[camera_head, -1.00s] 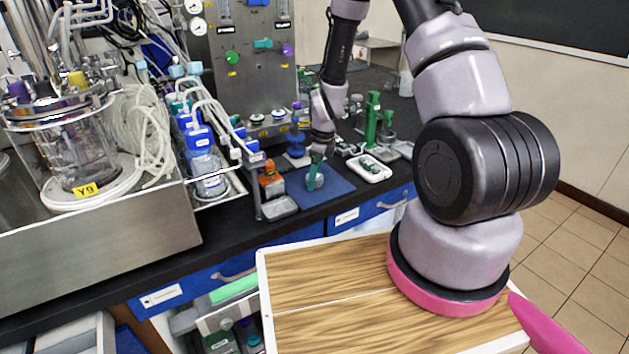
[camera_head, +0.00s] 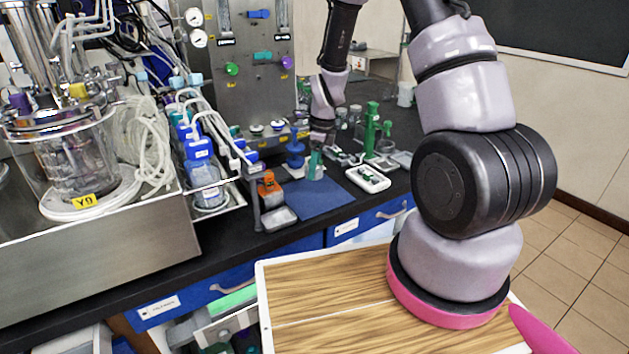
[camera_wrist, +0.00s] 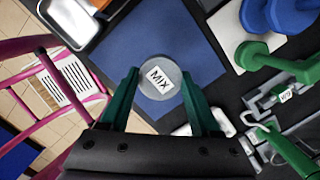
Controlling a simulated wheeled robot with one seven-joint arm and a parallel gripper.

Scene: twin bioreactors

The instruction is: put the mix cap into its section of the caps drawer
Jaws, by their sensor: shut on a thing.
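The mix cap (camera_wrist: 160,78) is a round grey disc with a white "MIX" label in the wrist view. My gripper (camera_wrist: 158,88) has green fingers shut on its two sides. In the head view my gripper (camera_head: 316,165) is over the far edge of the blue mat (camera_head: 316,196), pointing down; the cap is hard to make out there. The cap appears lifted above the mat, though its height is unclear. An open drawer (camera_head: 208,335) holding several cap-like pieces shows at the bottom, probably the caps drawer. Its section labels cannot be read.
A small metal tray (camera_head: 279,219) and an orange-capped bottle (camera_head: 270,190) stand left of the mat. A white tray (camera_head: 367,179) and a green stand (camera_head: 371,130) are to its right.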

